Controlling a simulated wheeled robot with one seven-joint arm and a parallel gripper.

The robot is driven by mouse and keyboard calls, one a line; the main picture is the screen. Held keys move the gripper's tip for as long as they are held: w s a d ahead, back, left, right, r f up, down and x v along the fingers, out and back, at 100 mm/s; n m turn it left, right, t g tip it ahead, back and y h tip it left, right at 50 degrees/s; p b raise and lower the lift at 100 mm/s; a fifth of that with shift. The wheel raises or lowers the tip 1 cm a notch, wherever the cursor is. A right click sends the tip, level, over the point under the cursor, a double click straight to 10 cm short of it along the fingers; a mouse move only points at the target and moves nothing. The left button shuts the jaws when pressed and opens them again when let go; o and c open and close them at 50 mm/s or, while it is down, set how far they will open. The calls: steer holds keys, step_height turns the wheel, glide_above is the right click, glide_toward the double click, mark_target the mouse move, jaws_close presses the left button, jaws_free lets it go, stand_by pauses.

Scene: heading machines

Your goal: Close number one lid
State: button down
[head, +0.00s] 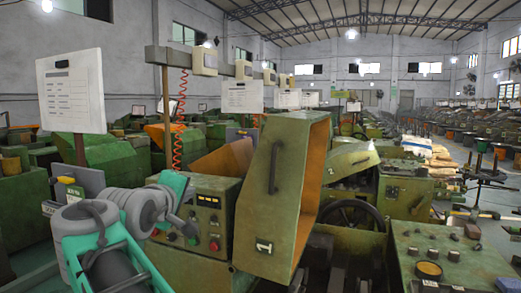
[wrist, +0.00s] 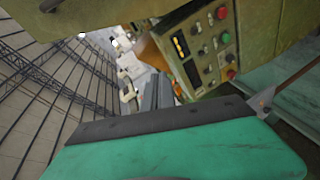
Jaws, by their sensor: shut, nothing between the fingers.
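The green lid marked 1 (head: 262,215) stands raised and tilted on the near machine in the head view. Its orange inner side faces right, and a dark bar handle (head: 275,167) is on its outer face. My gripper (wrist: 165,120) shows as a teal shape with a dark edge across the bottom of the wrist view. It is shut and empty. In the head view my arm is at lower left, to the left of the lid and apart from it. An olive surface with a dark piece fills the wrist view's upper left; I cannot tell if it is the lid.
A control panel (head: 205,205) with buttons stands left of the lid; it also shows in the wrist view (wrist: 200,50). A lid marked 2 (head: 345,165) is behind at right. A handwheel (head: 350,215) and another button panel (head: 450,255) are at right. A white sign (head: 72,90) stands left.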

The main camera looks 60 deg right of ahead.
steer(key=s+d+r+m+g+h, duration=0.1)
steer(key=s+d+r+g+h, duration=0.4)
steer(key=s+r, duration=0.45)
steer(key=y+p, duration=0.1)
steer(key=p, duration=0.2)
glide_toward(263, 149)
step_height(263, 149, up, 2)
steer(key=d, duration=0.2)
steer(key=s, duration=0.1)
steer(key=s+d, duration=0.1)
steer(key=shift+s+d+f, duration=0.2)
steer(key=shift+s+d, duration=0.05)
steer(key=shift+s, duration=0.15)
